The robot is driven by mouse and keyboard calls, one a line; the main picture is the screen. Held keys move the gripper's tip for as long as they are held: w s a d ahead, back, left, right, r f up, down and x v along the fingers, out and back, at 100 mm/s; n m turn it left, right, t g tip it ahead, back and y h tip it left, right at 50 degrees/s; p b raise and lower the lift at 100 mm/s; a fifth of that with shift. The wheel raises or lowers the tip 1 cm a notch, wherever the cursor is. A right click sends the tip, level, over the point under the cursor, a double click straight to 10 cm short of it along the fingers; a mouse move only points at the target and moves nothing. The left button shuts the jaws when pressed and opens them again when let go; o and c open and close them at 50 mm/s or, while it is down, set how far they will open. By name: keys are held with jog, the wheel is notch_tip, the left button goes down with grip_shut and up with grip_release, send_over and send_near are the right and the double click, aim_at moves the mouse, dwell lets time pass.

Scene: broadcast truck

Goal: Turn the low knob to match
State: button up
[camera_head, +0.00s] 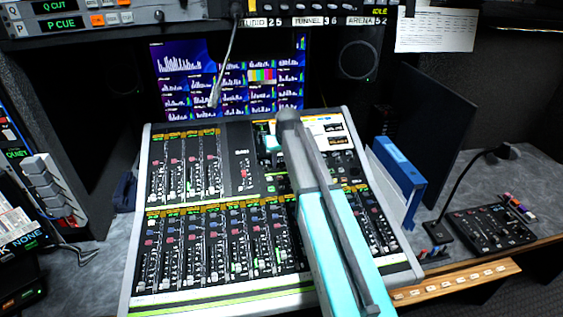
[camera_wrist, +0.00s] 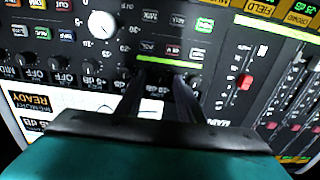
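In the wrist view, my gripper (camera_wrist: 170,75) reaches over the mixing console panel with its two dark fingers apart. The fingertips are close to the right end of a row of small dark knobs (camera_wrist: 90,67). Small, partly blurred labels lie around them, so I cannot tell for sure which is the low knob. The spot between and under the fingers is partly hidden, and I cannot tell whether they touch a knob. A larger white knob (camera_wrist: 102,24) sits at upper left. In the head view, the console (camera_head: 240,206) is in front of me, and my arm hides part of its right side.
A red fader (camera_wrist: 246,82) is right of the fingers. Screens with graphs (camera_head: 183,62) stand behind the console. A blue binder (camera_head: 400,165) and a small black control box (camera_head: 490,230) are on the right. A patch strip (camera_head: 455,283) edges the desk.

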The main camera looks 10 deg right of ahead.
jog(key=shift+w+f, duration=0.15)
jog(key=shift+f, duration=0.25)
grip_shut()
jog(key=shift+a, duration=0.15)
jog(key=shift+m, duration=0.5)
jog(key=shift+d+m+b, duration=0.2)
jog(key=shift+m+b, duration=0.45)
jog(key=shift+m, duration=1.75)
